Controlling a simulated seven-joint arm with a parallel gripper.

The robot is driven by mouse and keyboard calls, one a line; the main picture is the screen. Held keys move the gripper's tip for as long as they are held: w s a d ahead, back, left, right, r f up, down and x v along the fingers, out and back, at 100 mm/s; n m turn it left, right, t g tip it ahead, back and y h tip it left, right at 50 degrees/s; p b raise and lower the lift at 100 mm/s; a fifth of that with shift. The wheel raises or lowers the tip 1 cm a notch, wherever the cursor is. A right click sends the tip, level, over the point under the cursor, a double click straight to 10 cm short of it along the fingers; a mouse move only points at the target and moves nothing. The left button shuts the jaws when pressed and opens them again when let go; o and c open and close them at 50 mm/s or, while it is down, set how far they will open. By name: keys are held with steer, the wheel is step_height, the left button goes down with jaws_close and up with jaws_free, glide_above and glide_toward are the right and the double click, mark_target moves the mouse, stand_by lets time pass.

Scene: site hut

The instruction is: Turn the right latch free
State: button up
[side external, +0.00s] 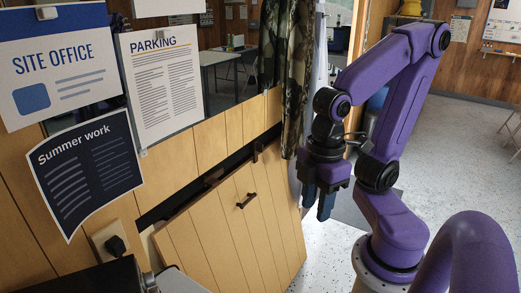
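A pale wooden hatch panel (215,235) with vertical boards sits in the wood wall, a dark gap along its sloping top edge. A dark handle (247,201) is fixed on its face. A small dark latch (257,151) stands at the right end of the gap, near the panel's upper right corner. Another dark piece (212,180), perhaps the left latch, lies in the gap further left; its shape is hard to make out. My gripper (318,206) hangs to the right of the panel, fingers down, apart from the latch. Its two fingers look separated, with nothing between them.
A camouflage curtain (285,65) hangs between the right latch and my arm's upper part. Paper notices (160,80) cover the wall at left. A socket with a black plug (115,244) is below them. The speckled floor (450,150) at right is mostly clear.

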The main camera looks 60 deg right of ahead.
steer(key=w+r+m+t+y, duration=0.1)
steer(key=w+m+t, duration=0.2)
steer(key=w, duration=0.9)
steer(key=w+d+m+t, duration=0.25)
steer(key=w+d, duration=0.25)
steer(key=w, duration=0.4)
steer(key=w+d+m+t, duration=0.25)
steer(key=w+d, duration=0.25)
steer(key=w, duration=0.4)
steer(key=w+d+m+t+h, duration=0.1)
steer(key=w+d+t, duration=0.15)
steer(key=d, duration=0.95)
steer(key=w+d+m+t, duration=0.2)
steer(key=d+t, duration=0.2)
steer(key=d, duration=0.9)
steer(key=s+d+m+t, duration=0.2)
steer(key=s+d+t, duration=0.1)
steer(key=s+d, duration=0.75)
glide_toward(261, 147)
steer(key=w, duration=1)
steer(key=shift+w+d+f, duration=0.15)
steer(key=shift+w+f, duration=0.05)
steer(key=shift+f, duration=0.15)
